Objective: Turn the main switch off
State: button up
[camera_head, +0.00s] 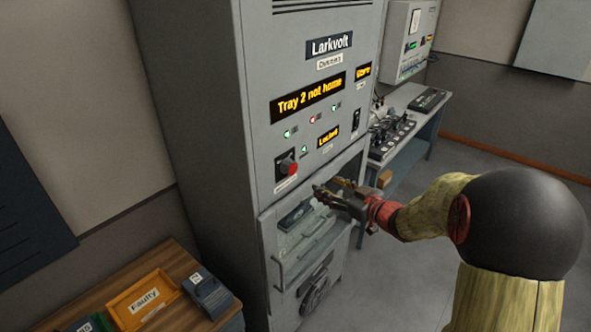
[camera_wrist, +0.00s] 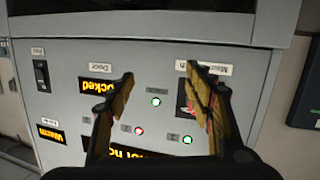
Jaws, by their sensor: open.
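Which way the knob points is hard to tell. My gripper (camera_head: 330,192) is open and empty, in front of the cabinet, below and right of the knob. In the wrist view my gripper (camera_wrist: 160,82) has its fingers spread before the panel, apparently apart from the knob.
Displays read "Tray 2 not home" (camera_head: 307,97) and "Locked" (camera_head: 328,136). Small green and red lights and a fan rocker (camera_head: 356,120) share the panel. A glazed door (camera_head: 305,235) lies below. A wooden table (camera_head: 180,258) with an orange "Faulty" tray (camera_head: 143,299) stands left.

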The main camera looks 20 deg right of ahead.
aim_at(294, 168)
jog(key=s+a+r+n+y, duration=0.2)
jog(key=a+r+y, duration=0.3)
jog(key=a+r, duration=0.1)
jog(key=shift+m, duration=0.3)
jog(key=x, duration=0.7)
jog(key=shift+w+d, duration=0.1)
jog(key=shift+w, duration=0.1)
jog(key=shift+c, duration=1.2)
jog(key=c, duration=0.9)
